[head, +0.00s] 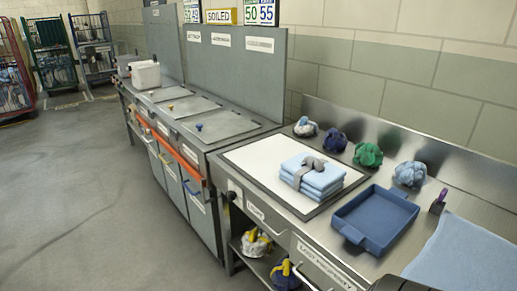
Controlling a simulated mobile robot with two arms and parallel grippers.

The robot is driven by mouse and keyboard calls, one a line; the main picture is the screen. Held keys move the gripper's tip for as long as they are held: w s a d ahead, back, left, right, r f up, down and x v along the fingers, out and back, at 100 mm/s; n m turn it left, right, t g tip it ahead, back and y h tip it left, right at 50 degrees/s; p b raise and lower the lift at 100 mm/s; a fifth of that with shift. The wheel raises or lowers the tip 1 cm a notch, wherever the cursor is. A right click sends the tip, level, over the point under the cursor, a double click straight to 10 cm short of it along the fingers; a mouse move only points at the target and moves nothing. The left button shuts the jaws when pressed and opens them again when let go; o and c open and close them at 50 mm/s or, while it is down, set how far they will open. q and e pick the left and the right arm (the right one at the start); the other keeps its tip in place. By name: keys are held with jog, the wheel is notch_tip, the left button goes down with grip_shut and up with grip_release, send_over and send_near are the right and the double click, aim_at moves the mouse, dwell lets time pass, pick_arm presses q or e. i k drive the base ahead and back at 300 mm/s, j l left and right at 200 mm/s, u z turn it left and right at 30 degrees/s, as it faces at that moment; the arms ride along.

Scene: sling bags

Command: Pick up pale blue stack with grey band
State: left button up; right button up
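The pale blue stack (318,184) of folded cloth lies flat on a white panel with a dark rim (262,158) set in the metal counter. A grey band (309,168) is wrapped across the stack, with a bunched knot or loop on top. Nothing touches the stack from above. Neither of my grippers can be made out in the head view. A small dark shape sits at the bottom edge, too cut off to identify.
A blue tray (376,219) stands right of the panel. Several cloth bundles, one green (368,155), line the back. A light blue cloth (465,258) covers the near right counter. Lidded metal bins (205,127) stand left; the floor further left is clear.

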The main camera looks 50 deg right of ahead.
aim_at(312, 176)
jog(key=i+z, duration=0.1)
jog(key=i, duration=0.4)
jog(key=i+j+z, duration=0.1)
jog(key=i, duration=0.4)
jog(key=i+j+z, duration=0.1)
jog(key=i, duration=0.4)
jog(key=i+j+z, duration=0.1)
jog(key=i, duration=0.4)
jog(key=j, duration=0.1)
